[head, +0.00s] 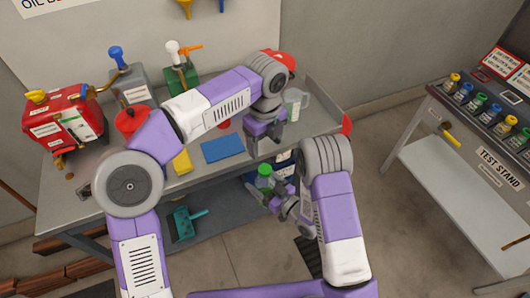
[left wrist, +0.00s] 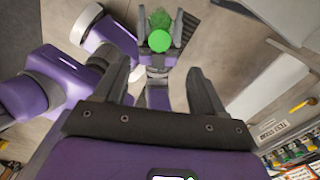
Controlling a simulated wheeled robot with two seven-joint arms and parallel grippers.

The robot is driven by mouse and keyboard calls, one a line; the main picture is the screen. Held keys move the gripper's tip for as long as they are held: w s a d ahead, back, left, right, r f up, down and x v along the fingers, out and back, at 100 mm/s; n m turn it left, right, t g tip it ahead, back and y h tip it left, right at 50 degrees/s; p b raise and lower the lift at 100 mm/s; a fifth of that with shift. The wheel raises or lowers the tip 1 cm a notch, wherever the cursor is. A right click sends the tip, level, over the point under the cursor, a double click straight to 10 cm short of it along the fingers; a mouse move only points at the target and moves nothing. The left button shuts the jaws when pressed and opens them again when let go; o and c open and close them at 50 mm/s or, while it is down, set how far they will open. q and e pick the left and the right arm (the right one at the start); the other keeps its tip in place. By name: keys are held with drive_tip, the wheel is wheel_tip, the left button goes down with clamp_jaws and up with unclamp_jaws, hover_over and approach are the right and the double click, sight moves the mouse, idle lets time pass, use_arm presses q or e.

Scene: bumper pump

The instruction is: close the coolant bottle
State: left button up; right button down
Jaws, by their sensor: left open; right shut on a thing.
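The coolant bottle (head: 264,181) is small and greenish with a bright green round top, in front of the bench's edge in the head view. In the left wrist view its round green top (left wrist: 159,41) shows between the right gripper's fingers. I cannot tell whether that top is a cap seated tight. My right gripper (head: 268,192) is shut on the bottle and holds it above the floor. My left gripper (head: 264,150) is open and empty, above and apart from the bottle, its fingers pointing down. The left wrist view shows its two spread fingers (left wrist: 161,75).
The grey bench (head: 75,192) carries a red pump unit (head: 70,118), a blue pad (head: 222,148), a yellow item (head: 182,162) and a clear jug (head: 296,103). A teal item (head: 184,222) lies below. The test stand (head: 455,185) is at right, with open floor between.

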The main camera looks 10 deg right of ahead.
use_arm(q)
drive_tip(key=shift+r, duration=0.6)
